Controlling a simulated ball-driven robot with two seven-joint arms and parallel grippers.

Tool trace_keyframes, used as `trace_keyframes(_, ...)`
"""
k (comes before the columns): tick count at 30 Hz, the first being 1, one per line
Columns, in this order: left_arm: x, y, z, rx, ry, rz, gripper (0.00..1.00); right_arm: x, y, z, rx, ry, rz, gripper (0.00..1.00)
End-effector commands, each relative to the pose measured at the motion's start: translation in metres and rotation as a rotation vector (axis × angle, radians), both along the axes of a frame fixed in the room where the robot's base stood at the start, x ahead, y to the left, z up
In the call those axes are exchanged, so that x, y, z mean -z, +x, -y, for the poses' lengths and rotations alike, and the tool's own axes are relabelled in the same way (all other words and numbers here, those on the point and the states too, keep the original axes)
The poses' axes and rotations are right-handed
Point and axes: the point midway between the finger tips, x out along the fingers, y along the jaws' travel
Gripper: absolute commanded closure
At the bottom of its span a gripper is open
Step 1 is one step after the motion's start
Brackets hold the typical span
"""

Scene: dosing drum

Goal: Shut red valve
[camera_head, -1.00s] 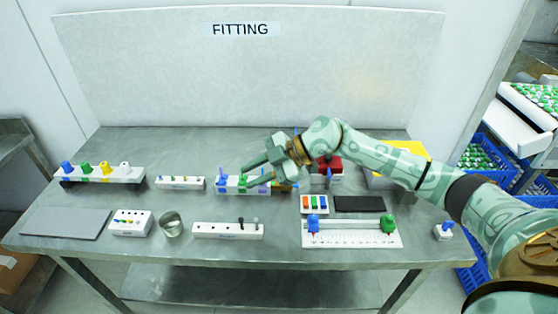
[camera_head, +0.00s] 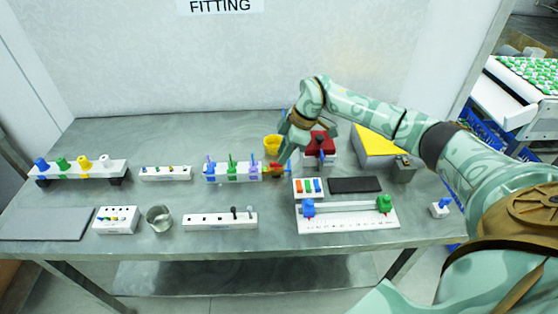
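A small red-orange part (camera_head: 276,169), which looks like the red valve, sits at the right end of the white valve rack (camera_head: 232,178). The rack also carries blue, green and violet upright handles. My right gripper (camera_head: 284,161) points down right at the red part and partly covers it. Its fingers are small and overlap the part, so I cannot tell whether they touch it or are closed. The valve's handle position is not clear. My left gripper is not in view.
A yellow cup (camera_head: 271,143) stands just behind the gripper. A red-topped box (camera_head: 322,140) and a yellow wedge-shaped box (camera_head: 375,143) stand to the right. A white ruled fixture (camera_head: 347,221) and a metal cup (camera_head: 159,218) are nearer the front. The table's left rear is bare.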

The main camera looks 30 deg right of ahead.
Motion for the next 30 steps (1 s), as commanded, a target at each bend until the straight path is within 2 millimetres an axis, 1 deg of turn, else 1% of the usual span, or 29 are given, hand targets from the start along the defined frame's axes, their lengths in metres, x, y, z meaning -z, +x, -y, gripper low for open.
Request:
trace_keyframes(1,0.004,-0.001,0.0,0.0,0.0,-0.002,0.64,0.01,0.001,-0.003,0.0,0.001,-0.002,0.73)
trace_keyframes(3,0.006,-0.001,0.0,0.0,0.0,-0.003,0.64,0.019,0.004,-0.006,0.0,0.002,-0.001,0.73)
trace_keyframes(6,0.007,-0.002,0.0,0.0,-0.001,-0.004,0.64,0.025,0.005,-0.009,0.0,0.0,-0.001,0.73)
trace_keyframes(9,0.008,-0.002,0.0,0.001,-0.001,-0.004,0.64,0.028,0.006,-0.01,0.0,0.0,0.0,0.73)
trace_keyframes(16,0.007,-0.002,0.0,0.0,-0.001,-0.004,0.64,0.028,0.006,-0.01,-0.001,0.001,0.001,0.73)
trace_keyframes(17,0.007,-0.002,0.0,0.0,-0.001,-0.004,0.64,0.028,0.006,-0.01,-0.001,0.001,0.001,0.78)
trace_keyframes(18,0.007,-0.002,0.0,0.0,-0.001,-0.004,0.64,0.028,0.006,-0.01,-0.001,0.001,0.001,0.89)
trace_keyframes(19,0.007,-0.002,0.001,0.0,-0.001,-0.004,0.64,0.028,0.006,-0.01,-0.001,0.001,0.001,0.98)
trace_keyframes(20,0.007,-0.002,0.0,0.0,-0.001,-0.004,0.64,0.028,0.006,-0.01,-0.001,0.001,0.001,1.0)
trace_keyframes(30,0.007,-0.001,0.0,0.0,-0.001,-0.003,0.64,0.027,0.006,-0.01,-0.019,0.001,0.001,1.0)
